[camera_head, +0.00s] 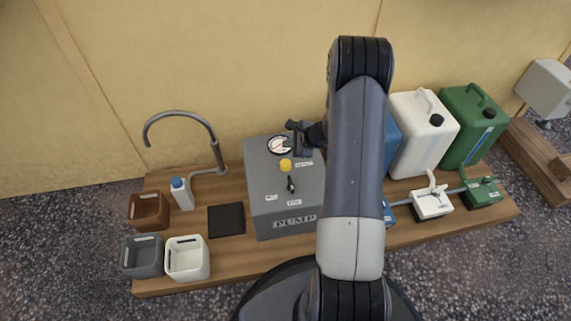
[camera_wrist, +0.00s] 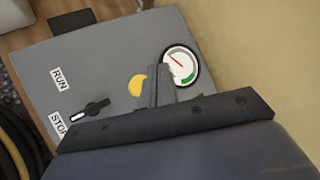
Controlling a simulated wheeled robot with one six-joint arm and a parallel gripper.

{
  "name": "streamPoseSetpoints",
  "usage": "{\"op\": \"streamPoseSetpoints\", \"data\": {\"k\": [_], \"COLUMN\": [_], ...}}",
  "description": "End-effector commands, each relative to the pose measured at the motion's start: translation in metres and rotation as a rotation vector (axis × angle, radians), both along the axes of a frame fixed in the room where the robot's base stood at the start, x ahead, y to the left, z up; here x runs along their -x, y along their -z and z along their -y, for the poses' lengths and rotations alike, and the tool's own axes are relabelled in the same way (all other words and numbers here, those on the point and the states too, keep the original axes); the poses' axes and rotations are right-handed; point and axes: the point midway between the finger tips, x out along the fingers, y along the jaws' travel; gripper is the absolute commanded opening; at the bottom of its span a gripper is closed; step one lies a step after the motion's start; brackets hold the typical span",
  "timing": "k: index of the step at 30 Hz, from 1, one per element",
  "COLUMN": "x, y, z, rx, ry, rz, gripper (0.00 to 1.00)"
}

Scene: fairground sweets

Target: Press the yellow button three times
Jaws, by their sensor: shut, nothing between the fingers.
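The yellow button (camera_head: 285,165) sits on top of the grey box marked PUMP (camera_head: 262,205). In the wrist view the button (camera_wrist: 136,85) shows just left of my fingers, which hide its right edge. My gripper (camera_head: 298,134) is shut and empty, over the back part of the box near the gauge. In the wrist view its fingertips (camera_wrist: 158,82) lie between the button and the round gauge (camera_wrist: 180,66). I cannot tell how high the fingertips are above the box or whether they touch it. A black knob (camera_wrist: 96,107) sits by RUN and STOP labels.
A curved metal spout (camera_head: 215,145), a white bottle with blue cap (camera_head: 182,194) and several small bins (camera_head: 150,210) stand left of the box. White (camera_head: 422,135) and green (camera_head: 470,128) canisters stand right. A wall closes the back.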

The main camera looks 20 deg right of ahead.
Motion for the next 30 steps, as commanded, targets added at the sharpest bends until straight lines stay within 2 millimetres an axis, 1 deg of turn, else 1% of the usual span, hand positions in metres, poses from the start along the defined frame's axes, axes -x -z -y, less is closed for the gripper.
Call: {"op": "streamPoseSetpoints", "data": {"k": [1, 3, 9, 12, 18, 30], "x": [0.0, 0.0, 0.0, 0.0, 0.0, 0.0], "y": [0.011, 0.022, 0.051, 0.06, 0.067, 0.066], "z": [0.0, 0.0, 0.0, 0.0, 0.0, 0.0], "rx": [-0.001, -0.002, -0.001, 0.0, 0.0, -0.001], "ry": [0.0, 0.002, 0.001, 0.0, 0.0, 0.001], "rz": [-0.002, -0.002, 0.0, 0.0, 0.0, 0.0], "gripper": [0.0, 0.0, 0.0, 0.0, 0.0, 0.0]}}
